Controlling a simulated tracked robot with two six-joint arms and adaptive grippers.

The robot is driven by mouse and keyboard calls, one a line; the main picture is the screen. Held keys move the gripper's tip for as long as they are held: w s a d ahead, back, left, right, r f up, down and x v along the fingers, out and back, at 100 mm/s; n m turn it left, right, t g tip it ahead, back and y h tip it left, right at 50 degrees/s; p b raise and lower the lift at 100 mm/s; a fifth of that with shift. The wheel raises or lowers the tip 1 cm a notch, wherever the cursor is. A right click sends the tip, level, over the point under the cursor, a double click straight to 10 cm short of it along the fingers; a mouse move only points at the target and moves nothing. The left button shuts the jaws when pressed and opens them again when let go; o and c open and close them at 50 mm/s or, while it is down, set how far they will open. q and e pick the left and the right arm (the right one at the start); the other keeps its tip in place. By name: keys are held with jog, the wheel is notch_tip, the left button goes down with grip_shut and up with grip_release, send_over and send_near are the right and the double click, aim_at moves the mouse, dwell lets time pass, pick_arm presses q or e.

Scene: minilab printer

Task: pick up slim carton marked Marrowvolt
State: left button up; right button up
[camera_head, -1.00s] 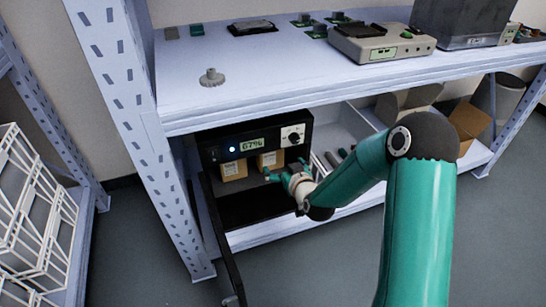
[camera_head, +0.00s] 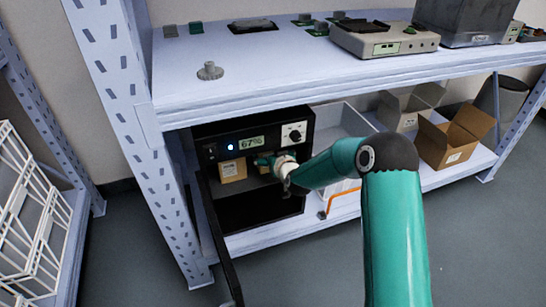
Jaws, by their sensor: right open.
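Two small tan cartons stand inside the open black cabinet (camera_head: 250,212) on the lower shelf. The left carton (camera_head: 233,170) shows clearly, with a label too small to read. The right carton (camera_head: 266,178) is mostly hidden behind my right gripper. I cannot tell which one is marked Marrowvolt. My right gripper (camera_head: 263,160) is open, with its teal fingers at the right carton's upper part inside the cabinet opening. I cannot tell whether they touch it. My left gripper is not in view.
The cabinet's dark door (camera_head: 222,240) hangs open at the left. Its control panel with a display (camera_head: 251,143) sits above the opening. A white bin (camera_head: 342,125) and open cardboard boxes (camera_head: 455,138) stand to the right. The upper shelf (camera_head: 270,72) runs overhead.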

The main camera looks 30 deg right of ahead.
jog(key=c, duration=1)
jog(key=shift+r, duration=0.1)
